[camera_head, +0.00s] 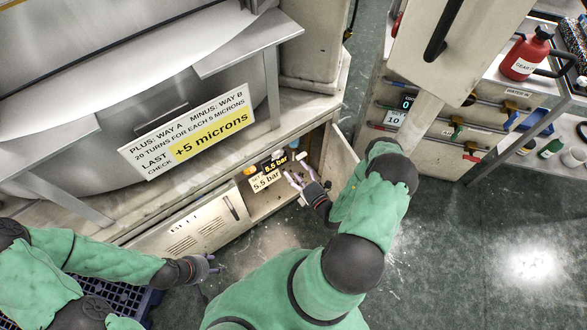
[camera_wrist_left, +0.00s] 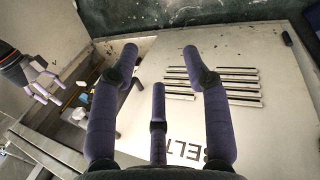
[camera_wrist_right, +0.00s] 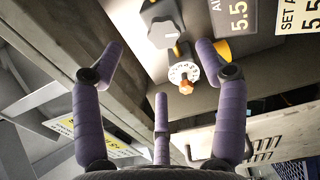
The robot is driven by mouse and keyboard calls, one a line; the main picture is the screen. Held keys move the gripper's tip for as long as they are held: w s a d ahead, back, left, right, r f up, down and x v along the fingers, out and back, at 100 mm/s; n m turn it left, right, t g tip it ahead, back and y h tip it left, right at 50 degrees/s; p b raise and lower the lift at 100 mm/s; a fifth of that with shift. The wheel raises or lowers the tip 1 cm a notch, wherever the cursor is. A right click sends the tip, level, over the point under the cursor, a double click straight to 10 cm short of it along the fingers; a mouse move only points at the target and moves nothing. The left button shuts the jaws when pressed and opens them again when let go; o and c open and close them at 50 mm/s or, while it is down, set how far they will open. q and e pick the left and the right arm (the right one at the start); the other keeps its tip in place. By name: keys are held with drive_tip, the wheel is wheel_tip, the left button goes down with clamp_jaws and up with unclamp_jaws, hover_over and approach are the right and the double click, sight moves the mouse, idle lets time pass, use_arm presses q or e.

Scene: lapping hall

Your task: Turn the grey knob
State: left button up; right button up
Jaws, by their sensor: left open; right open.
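The grey knob (camera_wrist_right: 165,31) is a lobed knob on a pale panel at the top of the right wrist view. My right gripper (camera_wrist_right: 160,62) is open and empty, with its fingers spread below and to either side of the knob, apart from it. I cannot clearly pick out the grey knob there. My left gripper (camera_head: 212,263) is open and empty in front of the cabinet's lower front; it also shows in the left wrist view (camera_wrist_left: 159,58).
A round white dial (camera_wrist_right: 184,72) with a small orange knob (camera_wrist_right: 187,87) sits just below the grey knob. Pressure labels (camera_head: 265,182) reading 5.5 bar are close by. An open cabinet door (camera_head: 338,160) stands right of the bay. A bench with a red can (camera_head: 524,55) is far right.

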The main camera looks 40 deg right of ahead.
sight(279, 155)
drive_tip(key=w+m, duration=0.2)
drive_tip(key=w, duration=0.1)
drive_tip(key=w+m, duration=0.3)
drive_tip(key=w, duration=0.1)
drive_tip(key=w+a+m, duration=0.1)
drive_tip(key=w+m, duration=0.1)
drive_tip(key=w, duration=0.1)
drive_tip(key=shift+w+f+m+p, duration=0.15)
drive_tip(key=shift+w+m+p, duration=0.15)
drive_tip(key=shift+w, duration=0.65)
drive_tip(key=shift+c, duration=0.3)
drive_tip(key=c, duration=1.1)
